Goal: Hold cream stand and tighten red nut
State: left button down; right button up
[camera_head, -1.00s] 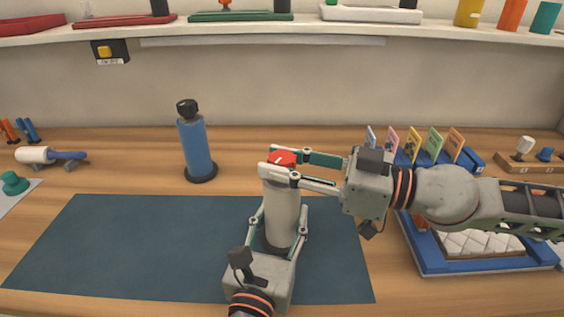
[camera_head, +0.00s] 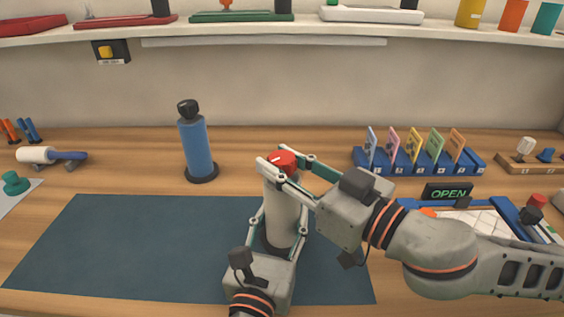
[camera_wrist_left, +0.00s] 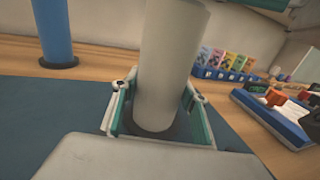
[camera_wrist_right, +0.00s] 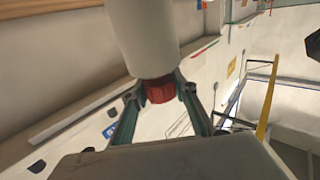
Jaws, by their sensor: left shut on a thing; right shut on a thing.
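The cream stand (camera_head: 282,212) is an upright cylinder on the dark mat, and it fills the middle of the left wrist view (camera_wrist_left: 168,65). The red nut (camera_head: 282,160) sits on its top, with a small white mark. My left gripper (camera_head: 279,225) is shut around the stand's lower body from the front. My right gripper (camera_head: 282,168) reaches in from the right and is shut on the red nut, one finger on each side. The right wrist view shows the nut (camera_wrist_right: 160,90) between the fingertips, against the stand's end (camera_wrist_right: 145,35). The stand's base is partly hidden by my left gripper.
A blue cylinder with a black knob (camera_head: 194,148) stands behind the mat (camera_head: 130,245). A blue card rack (camera_head: 420,160) and an OPEN sign (camera_head: 447,193) are at right. A blue-framed tray (camera_head: 409,205) is partly behind my right arm. The mat's left half is clear.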

aim_at(283, 157)
jog(key=shift+d+r+m, duration=0.1)
jog(key=shift+r+m, duration=0.05)
jog(key=shift+m, duration=0.15)
dwell(0.4)
jog(key=o, duration=1.1)
notch_tip(283, 157, up, 10)
jog(key=shift+f, duration=0.1)
